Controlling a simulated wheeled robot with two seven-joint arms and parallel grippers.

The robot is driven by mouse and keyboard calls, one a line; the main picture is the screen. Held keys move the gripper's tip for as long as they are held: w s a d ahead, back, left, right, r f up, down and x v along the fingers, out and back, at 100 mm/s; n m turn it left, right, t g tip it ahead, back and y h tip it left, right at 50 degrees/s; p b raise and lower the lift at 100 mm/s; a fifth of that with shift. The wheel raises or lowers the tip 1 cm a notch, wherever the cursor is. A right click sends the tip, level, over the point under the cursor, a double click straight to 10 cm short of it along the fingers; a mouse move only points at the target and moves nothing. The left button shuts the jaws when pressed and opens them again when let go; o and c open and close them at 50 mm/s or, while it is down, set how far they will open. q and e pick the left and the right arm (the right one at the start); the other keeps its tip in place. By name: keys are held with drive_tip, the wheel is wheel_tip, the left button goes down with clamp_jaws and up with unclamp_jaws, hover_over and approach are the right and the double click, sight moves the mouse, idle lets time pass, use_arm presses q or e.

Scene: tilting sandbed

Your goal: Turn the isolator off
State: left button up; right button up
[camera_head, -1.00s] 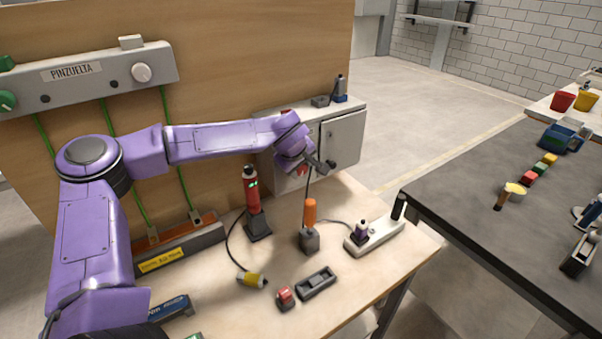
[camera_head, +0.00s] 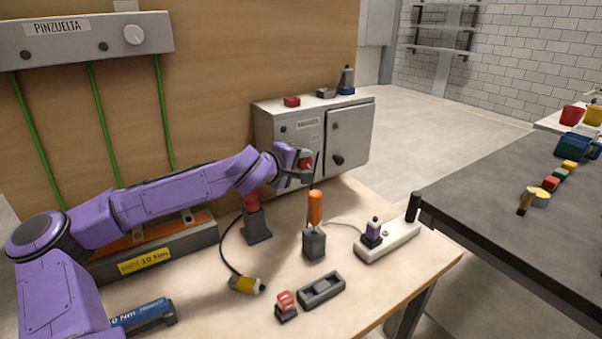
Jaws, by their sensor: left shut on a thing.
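The isolator is a grey cabinet (camera_head: 284,138) with a small label on its front, standing against the wooden panel at the back of the bench. Its red knob (camera_head: 305,163) is partly hidden by my gripper. My left gripper (camera_head: 308,170) is at the cabinet's front, shut on the red knob. The gripper and wrist hide much of the knob, so I cannot tell exactly how it is turned. My right gripper is not in view.
A grey door (camera_head: 347,138) with a dark knob is right of the isolator. On the bench stand an orange-handled tool (camera_head: 315,208) in a holder, a white power strip (camera_head: 400,240) and a grey switch block (camera_head: 322,290). A dark table (camera_head: 500,200) is at right.

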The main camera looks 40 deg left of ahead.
use_arm(q)
drive_tip(key=shift+f, duration=0.1)
idle(0.4)
drive_tip(key=o, duration=1)
drive_tip(key=shift+s, duration=0.15)
drive_tip(key=b+v, duration=0.1)
drive_tip(key=v, duration=0.9)
drive_tip(key=shift+s, duration=0.25)
